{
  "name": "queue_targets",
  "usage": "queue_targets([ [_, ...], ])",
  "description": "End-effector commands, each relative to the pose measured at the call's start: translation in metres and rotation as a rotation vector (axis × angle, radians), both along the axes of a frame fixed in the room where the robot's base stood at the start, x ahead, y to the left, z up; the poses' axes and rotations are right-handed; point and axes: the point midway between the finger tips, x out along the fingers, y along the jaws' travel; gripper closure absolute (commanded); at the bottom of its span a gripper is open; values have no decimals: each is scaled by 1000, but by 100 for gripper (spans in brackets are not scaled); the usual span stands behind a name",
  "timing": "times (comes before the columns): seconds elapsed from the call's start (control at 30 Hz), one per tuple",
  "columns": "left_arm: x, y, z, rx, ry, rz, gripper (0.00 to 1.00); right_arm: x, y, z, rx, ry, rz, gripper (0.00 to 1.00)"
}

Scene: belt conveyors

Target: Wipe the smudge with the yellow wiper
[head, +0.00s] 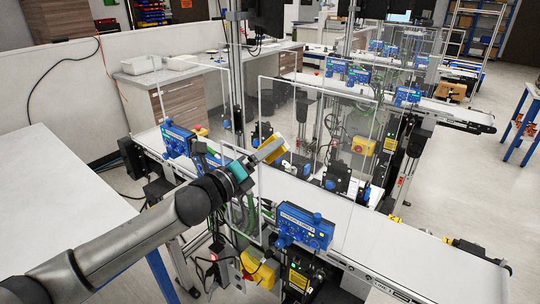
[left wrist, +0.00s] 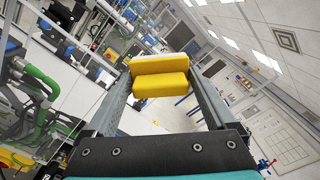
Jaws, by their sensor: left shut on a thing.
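My left gripper (head: 269,152) is shut on the yellow wiper (head: 274,146) and holds it up in front of the clear panels above the near conveyor. In the left wrist view the wiper (left wrist: 160,84) is a yellow block with a raised back part, held between both fingers. I cannot make out a smudge in either view. My right gripper is not in view.
A clear panel (head: 262,100) in a light frame stands just beyond the wiper. Blue control boxes (head: 303,226) line the near conveyor (head: 360,243). A white table (head: 50,190) is at the left. Open floor lies at the right.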

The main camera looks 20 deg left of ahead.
Motion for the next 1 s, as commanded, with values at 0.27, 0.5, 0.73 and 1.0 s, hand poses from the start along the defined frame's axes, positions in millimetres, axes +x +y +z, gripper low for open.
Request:
queue_targets([
  [0.27, -6, 2, -1, 0, 2, 1, 55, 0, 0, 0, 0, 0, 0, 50],
  [0.5, -29, 10, -1, 1, 2, -1, 55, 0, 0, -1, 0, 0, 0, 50],
  [0.73, -50, 18, -2, 1, 2, 1, 55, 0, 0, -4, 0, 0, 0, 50],
  [1.0, -57, 20, 0, 1, 0, 0, 55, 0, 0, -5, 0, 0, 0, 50],
])
